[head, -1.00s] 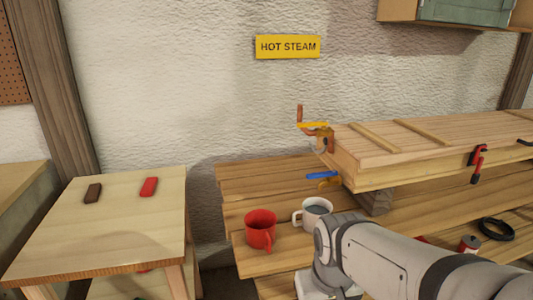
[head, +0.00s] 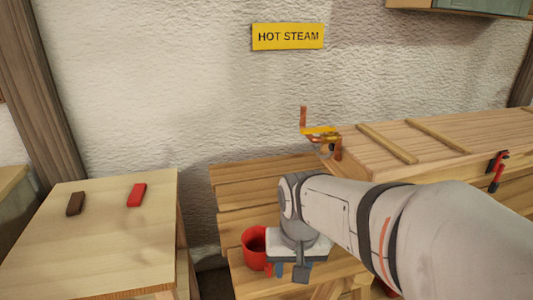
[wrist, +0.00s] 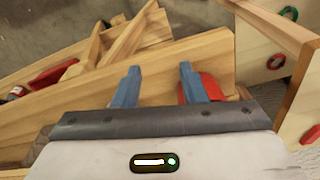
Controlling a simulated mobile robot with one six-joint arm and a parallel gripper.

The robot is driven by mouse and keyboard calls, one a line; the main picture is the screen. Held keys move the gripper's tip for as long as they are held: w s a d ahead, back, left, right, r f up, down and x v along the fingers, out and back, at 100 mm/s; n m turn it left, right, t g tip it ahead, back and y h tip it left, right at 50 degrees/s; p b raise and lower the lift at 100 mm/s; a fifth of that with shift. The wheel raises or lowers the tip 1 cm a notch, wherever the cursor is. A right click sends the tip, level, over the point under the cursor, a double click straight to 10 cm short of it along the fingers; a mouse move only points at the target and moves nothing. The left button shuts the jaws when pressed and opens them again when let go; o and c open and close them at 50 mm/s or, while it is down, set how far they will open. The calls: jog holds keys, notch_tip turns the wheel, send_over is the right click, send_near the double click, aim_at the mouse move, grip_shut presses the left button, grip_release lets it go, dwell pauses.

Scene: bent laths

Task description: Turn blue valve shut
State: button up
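The blue valve is not visible now; my arm covers the spot where its blue handle showed earlier in the head view, below the end of the wooden steam box (head: 352,160). A yellow lever handle (head: 320,133) shows at the box's top end, beside an upright copper-coloured pipe. My gripper (head: 277,271) points down over the bench, close to the red mug (head: 253,248). In the wrist view, its two blue fingers (wrist: 158,82) stand apart with nothing held between them. Part of the red mug (wrist: 213,88) shows behind the right finger.
A side table (head: 100,235) at left carries a brown block (head: 75,204) and a red block (head: 137,195). A red clamp (head: 496,172) grips the steam box. A yellow HOT STEAM sign (head: 288,37) hangs on the wall. The slatted bench (head: 230,176) is clear at its far left.

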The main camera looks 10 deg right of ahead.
jog(key=w+d+r+m+p, duration=0.4)
jog(key=w+r+m, duration=0.1)
jog(key=w+d+r+m+g+p, duration=0.1)
jog(key=w+d+r+m+p, duration=0.3)
jog(key=w+r+m, duration=0.1)
jog(key=w+d+r+m+p, duration=0.4)
jog(key=w+r+m+p, duration=0.1)
jog(key=r, duration=0.1)
jog(key=shift+w+d+r, duration=0.2)
jog(key=shift+w+d, duration=0.1)
jog(key=shift+w, duration=0.1)
notch_tip(320, 180, down, 8)
jog(key=shift+r, duration=0.2)
jog(key=shift+c, duration=0.5)
grip_shut()
